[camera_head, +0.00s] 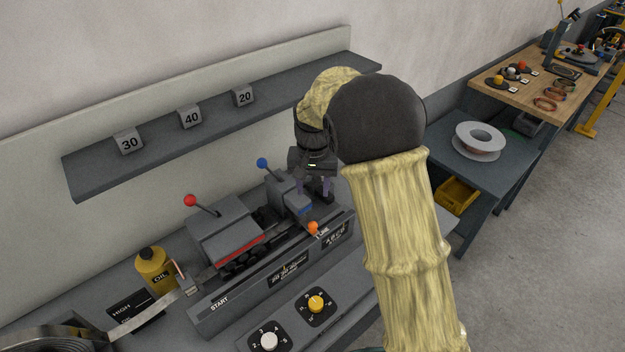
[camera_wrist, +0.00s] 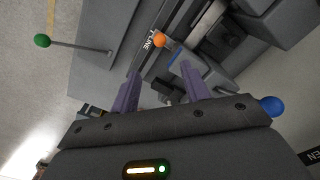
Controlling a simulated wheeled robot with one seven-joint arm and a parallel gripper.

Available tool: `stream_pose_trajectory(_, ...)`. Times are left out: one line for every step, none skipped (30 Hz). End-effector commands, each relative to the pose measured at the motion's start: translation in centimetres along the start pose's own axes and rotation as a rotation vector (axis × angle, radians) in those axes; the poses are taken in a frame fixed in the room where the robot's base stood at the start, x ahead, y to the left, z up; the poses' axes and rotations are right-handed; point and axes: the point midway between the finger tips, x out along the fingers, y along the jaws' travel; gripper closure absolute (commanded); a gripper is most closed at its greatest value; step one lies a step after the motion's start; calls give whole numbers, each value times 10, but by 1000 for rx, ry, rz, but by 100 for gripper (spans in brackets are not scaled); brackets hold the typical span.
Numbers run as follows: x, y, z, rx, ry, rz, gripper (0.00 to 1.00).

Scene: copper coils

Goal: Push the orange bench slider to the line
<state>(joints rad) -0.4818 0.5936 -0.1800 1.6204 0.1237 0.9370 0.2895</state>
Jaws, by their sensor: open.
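The orange slider knob (camera_head: 313,227) is on the front rail of the grey bench machine, at the right end, close to a label that reads "LINE" (camera_head: 323,233). In the wrist view the orange knob (camera_wrist: 160,40) is just beyond my fingertips, beside the line label (camera_wrist: 152,41). My gripper (camera_head: 315,190) is open and empty, pointing down behind the knob, near the blue-lever block. In the wrist view my two fingers (camera_wrist: 158,78) are apart with nothing held between them. I cannot tell whether a finger touches the block.
A red lever (camera_head: 190,201) and a blue lever (camera_head: 262,163) rise from the machine. An oil bottle (camera_head: 153,269) stands at left. Two dials, white (camera_head: 269,341) and yellow (camera_head: 316,303), are in front. A shelf (camera_head: 215,122) with numbered blocks hangs above. A green-knobbed lever (camera_wrist: 42,41) shows in the wrist view.

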Motion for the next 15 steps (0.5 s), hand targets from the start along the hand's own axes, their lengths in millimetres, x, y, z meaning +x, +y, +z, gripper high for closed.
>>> stream_pose_trajectory(-8, 0, -1, 0, 4, -2, 54)
stream_pose_trajectory(-13, -1, -1, -1, 5, -2, 54)
stream_pose_trajectory(-18, 0, -1, -1, 3, -2, 54)
stream_pose_trajectory(-22, 0, -1, -1, 3, -2, 54)
stream_pose_trajectory(-25, 0, -1, -1, 2, -2, 54)
stream_pose_trajectory(-28, 0, 0, -1, 2, -1, 54)
stream_pose_trajectory(-30, 0, 0, -1, 2, -1, 54)
stream_pose_trajectory(-32, 0, 0, -1, 1, -1, 54)
stream_pose_trajectory(-33, 0, 0, -1, 1, -1, 54)
stream_pose_trajectory(-33, 0, 0, -1, 0, 0, 54)
stream_pose_trajectory(-33, 0, 0, -1, 0, 0, 54)
stream_pose_trajectory(-33, 0, 0, -1, 0, 0, 54)
stream_pose_trajectory(-33, 0, 0, -1, 0, 0, 54)
stream_pose_trajectory(-33, 0, 0, -1, 0, 0, 54)
stream_pose_trajectory(-33, 0, 0, -1, 0, 0, 54)
